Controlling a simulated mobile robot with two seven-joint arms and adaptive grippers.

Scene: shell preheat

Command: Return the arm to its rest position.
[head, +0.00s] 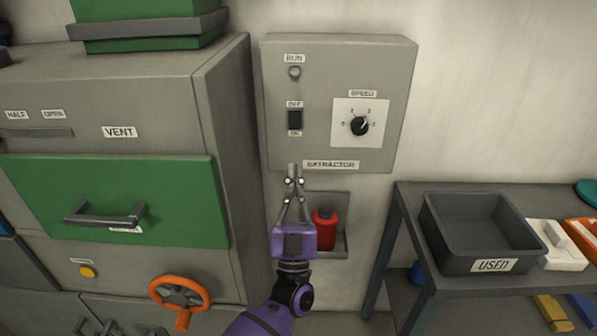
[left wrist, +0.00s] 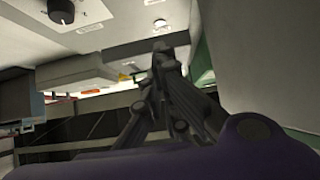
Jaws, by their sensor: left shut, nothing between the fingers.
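My left gripper (head: 293,172) is purple with grey fingers. In the head view it points up in front of the lower edge of the grey extractor box (head: 285,150). Its fingers are shut with nothing between them. They also show shut in the left wrist view (left wrist: 163,52). The box carries a RUN lamp (head: 294,72), a black OFF/ON switch (head: 295,119) and a SPEED dial (head: 360,125). The fingertips are below the switch; whether they touch the box I cannot tell. My right gripper is not in view.
A grey cabinet with a green drawer (head: 180,190) and an orange handwheel (head: 180,292) stands at left. A red bottle (head: 325,228) sits in a wall niche. At right, a dark tray marked USED (head: 440,240) is on a shelf unit. Bare wall lies above the shelf.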

